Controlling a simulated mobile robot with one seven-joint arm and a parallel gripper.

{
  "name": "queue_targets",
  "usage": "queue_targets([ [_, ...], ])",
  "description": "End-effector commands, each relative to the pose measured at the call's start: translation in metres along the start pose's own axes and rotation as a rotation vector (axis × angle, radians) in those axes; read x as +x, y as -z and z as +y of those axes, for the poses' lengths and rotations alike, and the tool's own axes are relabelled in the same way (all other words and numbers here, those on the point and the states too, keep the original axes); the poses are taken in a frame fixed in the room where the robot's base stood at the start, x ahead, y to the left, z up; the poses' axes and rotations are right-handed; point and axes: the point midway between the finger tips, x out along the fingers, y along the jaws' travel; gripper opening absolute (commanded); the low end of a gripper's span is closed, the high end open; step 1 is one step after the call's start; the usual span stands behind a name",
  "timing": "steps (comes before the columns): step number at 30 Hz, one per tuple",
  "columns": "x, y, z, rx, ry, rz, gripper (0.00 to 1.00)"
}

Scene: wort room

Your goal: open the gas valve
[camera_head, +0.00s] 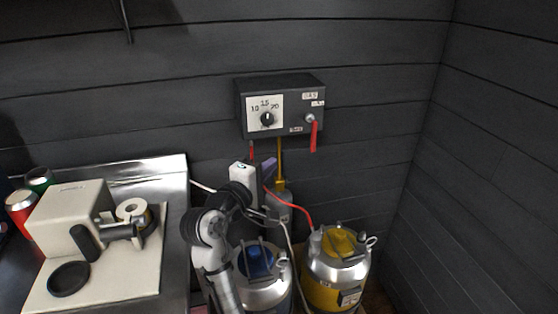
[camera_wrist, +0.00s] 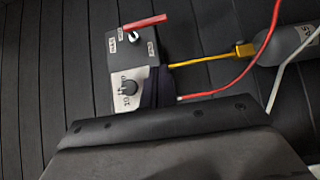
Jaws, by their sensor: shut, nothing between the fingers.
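The grey control box (camera_head: 282,104) is on the dark plank wall, with a GAS label at its upper right. The gas valve's red lever (camera_head: 314,136) hangs down from a round metal pivot on the box's right side. In the wrist view the box lies turned sideways, and the red lever (camera_wrist: 146,21) shows at its top. My gripper (camera_head: 268,170) is below the box, left of the yellow pipe and apart from the lever. Its dark fingers (camera_wrist: 156,87) are shut and empty, and they overlap the box's lower edge in the wrist view.
A black dial knob (camera_head: 267,119) marked 10, 15, 20 is on the box's left. The yellow pipe (camera_head: 280,160) and red hoses run below it. A blue-topped keg (camera_head: 262,290) and a yellow keg (camera_head: 335,275) stand below. A metal counter (camera_head: 175,180) is left.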

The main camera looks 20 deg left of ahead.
Motion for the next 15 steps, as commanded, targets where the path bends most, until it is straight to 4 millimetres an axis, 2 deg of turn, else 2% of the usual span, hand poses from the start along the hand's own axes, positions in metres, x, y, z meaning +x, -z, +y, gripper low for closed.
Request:
queue_targets([
  [12,0.087,-0.001,0.003,0.001,0.002,-0.002,0.0],
  [15,0.097,-0.015,0.003,0.001,0.002,-0.003,0.0],
])
